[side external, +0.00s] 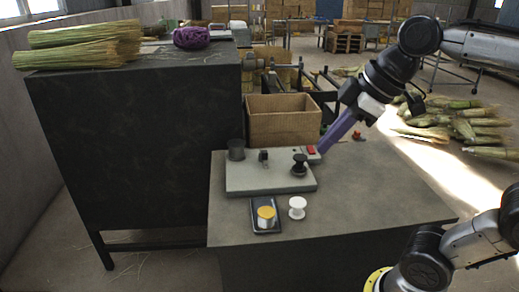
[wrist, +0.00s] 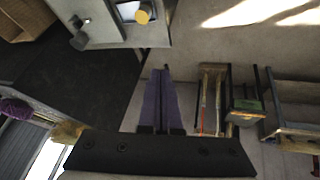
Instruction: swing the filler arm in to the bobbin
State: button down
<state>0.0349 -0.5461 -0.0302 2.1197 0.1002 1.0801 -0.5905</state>
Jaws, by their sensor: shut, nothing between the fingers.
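The winder is a light grey base plate (side external: 245,181) on the grey table, and its edge shows at the top of the wrist view (wrist: 108,35). A black spool-like part (side external: 300,166) stands at its right, and a small black upright part (side external: 264,156) stands at its back middle. I cannot tell for sure which is the filler arm. A white bobbin (side external: 297,207) stands upright on the table in front. My gripper (side external: 322,149) has purple fingers, shut and empty, beside the plate's back right corner. Its fingers also show in the wrist view (wrist: 160,72).
A red switch (side external: 311,149) is close to my fingertips. A dark cup (side external: 236,150) stands at the plate's back left. A yellow-topped spool (side external: 266,214) sits on a dark tray in front. A cardboard box (side external: 283,128) stands behind.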

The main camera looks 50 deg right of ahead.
jog(key=w+d+r+n, duration=0.1)
jog(key=w+r+n, duration=0.15)
jog(key=w, duration=0.35)
jog(key=w+d+r+n, duration=0.1)
jog(key=w+r, duration=0.2)
jog(key=w, duration=0.4)
jog(key=w+d+f+n+g+y, duration=0.15)
jog(key=w+d, duration=0.45)
jog(key=w, duration=0.6)
jog(key=w+d+f+m+g, duration=0.1)
jog(key=w+d+f, duration=0.4)
jog(key=d+f, duration=0.2)
jog(key=w+d+f+m+g, duration=0.1)
jog(key=w+d+f, duration=0.3)
jog(key=d+f, duration=0.3)
notch_tip(320, 180, down, 6)
jog(key=shift+w+d+r, duration=0.25)
jog(key=shift+w+d, duration=0.05)
jog(key=shift+w, duration=0.05)
jog(key=shift+f, duration=0.1)
